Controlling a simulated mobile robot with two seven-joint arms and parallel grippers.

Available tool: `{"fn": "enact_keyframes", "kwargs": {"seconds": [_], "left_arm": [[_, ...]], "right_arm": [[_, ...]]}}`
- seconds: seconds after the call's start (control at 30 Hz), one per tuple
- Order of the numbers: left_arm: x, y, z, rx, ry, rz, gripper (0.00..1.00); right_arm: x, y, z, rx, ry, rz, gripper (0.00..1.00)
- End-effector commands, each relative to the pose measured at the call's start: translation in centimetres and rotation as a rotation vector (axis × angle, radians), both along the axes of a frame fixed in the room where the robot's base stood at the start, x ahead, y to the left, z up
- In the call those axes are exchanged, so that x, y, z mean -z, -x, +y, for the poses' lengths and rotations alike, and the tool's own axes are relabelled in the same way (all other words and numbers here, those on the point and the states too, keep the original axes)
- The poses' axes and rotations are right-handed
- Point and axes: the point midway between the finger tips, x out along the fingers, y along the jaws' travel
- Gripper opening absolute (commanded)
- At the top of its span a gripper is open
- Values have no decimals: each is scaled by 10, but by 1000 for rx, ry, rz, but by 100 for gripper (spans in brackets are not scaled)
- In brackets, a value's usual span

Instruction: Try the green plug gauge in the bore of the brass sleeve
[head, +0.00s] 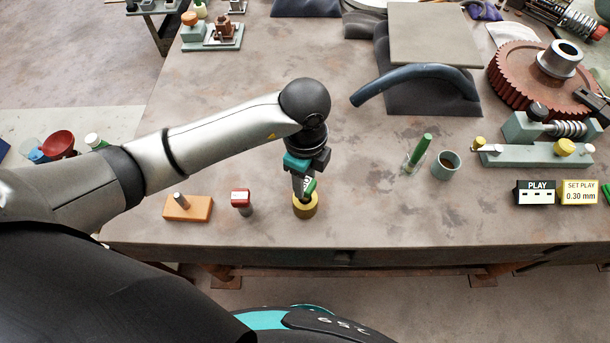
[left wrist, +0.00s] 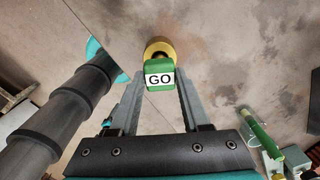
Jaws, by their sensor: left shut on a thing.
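The green plug gauge (head: 311,186) is held in my left gripper (head: 304,186). In the left wrist view its green handle (left wrist: 160,67) bears a white "GO" label and sits between the two fingers (left wrist: 160,88). The brass sleeve (head: 305,208) stands on the bench under the gauge, and its yellow rim also shows beyond the handle in the left wrist view (left wrist: 158,46). The gauge's lower end and most of the bore are hidden, so I cannot tell how far it is in. My right gripper is not in view.
A red-topped gauge (head: 241,200) and an orange block (head: 196,209) with a metal pin stand left of the sleeve. A green-handled tool (head: 418,152) and a grey-green cup (head: 446,168) are to the right. The bench between is clear, with its front edge close to the sleeve.

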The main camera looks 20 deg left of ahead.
Motion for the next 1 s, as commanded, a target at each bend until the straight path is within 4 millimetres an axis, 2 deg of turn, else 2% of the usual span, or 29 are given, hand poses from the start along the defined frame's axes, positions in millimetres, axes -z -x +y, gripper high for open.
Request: {"fn": "enact_keyframes", "kwargs": {"seconds": [1.0], "left_arm": [[26, 0, 0, 0, 0, 0, 0]], "right_arm": [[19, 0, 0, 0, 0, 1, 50]]}}
